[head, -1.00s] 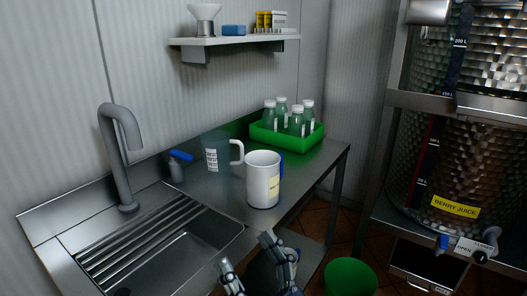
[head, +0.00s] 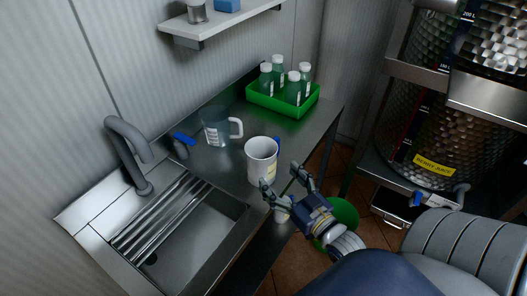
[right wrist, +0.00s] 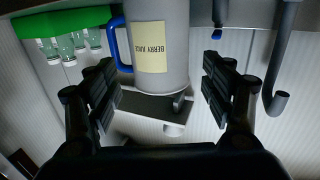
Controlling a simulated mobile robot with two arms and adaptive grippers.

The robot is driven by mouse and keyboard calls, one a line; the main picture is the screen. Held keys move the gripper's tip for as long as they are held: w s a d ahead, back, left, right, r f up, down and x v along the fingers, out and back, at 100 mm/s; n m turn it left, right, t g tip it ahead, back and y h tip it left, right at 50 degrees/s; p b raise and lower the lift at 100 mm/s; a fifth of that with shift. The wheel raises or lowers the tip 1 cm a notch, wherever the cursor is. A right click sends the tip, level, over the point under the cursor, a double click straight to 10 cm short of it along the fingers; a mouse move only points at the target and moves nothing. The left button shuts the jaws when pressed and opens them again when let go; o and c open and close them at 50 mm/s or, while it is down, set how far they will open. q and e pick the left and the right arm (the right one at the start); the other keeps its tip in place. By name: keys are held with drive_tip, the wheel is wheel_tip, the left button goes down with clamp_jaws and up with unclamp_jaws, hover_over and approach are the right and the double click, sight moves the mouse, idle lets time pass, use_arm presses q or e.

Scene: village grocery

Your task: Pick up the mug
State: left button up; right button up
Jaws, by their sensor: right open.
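The white mug (head: 258,164) stands on the steel counter, near its front edge. It has a blue handle on its far right side. In the right wrist view the mug (right wrist: 163,40) shows its yellow "BERRY JUICE" label, with the handle to the left. My right gripper (head: 281,179) is open in front of the mug, fingers pointing at it. In the right wrist view the mug lies ahead, between the two spread fingers and apart from both. My left gripper is not in view.
A clear jug (head: 214,130) with a white handle stands behind the mug. A green crate (head: 284,105) of capped bottles sits further back. A sink (head: 190,240) with a grey tap (head: 129,150) is at left. A green bucket (head: 345,216) stands below, near my arm.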

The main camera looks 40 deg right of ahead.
sight(270, 169)
drive_tip(key=w, duration=0.4)
drive_tip(key=shift+w+p, duration=0.3)
drive_tip(key=shift+p, duration=0.05)
drive_tip(key=w+p, duration=0.1)
drive_tip(key=w, duration=0.3)
drive_tip(key=shift+w+f, duration=0.35)
drive_tip(key=shift+w, duration=0.4)
drive_tip(key=c, duration=0.9)
